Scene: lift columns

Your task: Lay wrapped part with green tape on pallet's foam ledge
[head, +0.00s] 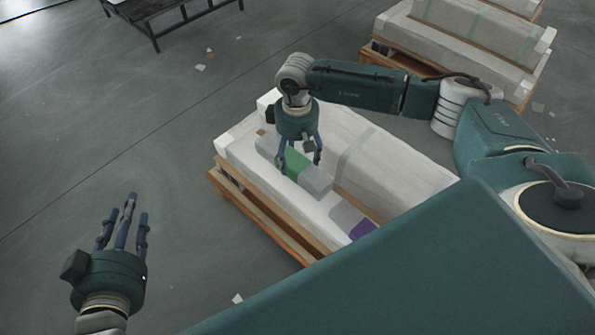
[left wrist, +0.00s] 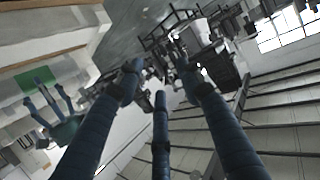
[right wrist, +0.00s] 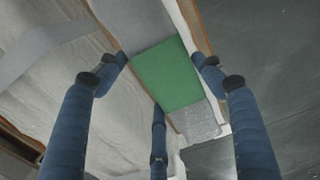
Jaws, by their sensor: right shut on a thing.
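The wrapped part with green tape (head: 316,180) is a long grey bundle with a green band. It lies along the white foam ledge (head: 247,167) of the pallet (head: 265,220), and I cannot tell whether it touches the foam. My right gripper (head: 298,168) is above it, shut on it around the green band. In the right wrist view the green tape (right wrist: 170,76) is between the fingers. My left gripper (head: 126,212) is open and empty over the floor, left of the pallet; its spread fingers also show in the left wrist view (left wrist: 160,90).
Another wrapped part with purple tape (head: 361,229) lies on the same ledge, nearer to me. A long white wrapped block (head: 385,165) stands behind the ledge. More loaded pallets (head: 465,45) stand at the back right. A dark metal rack (head: 175,12) is at the back left. The left floor is clear except for scraps.

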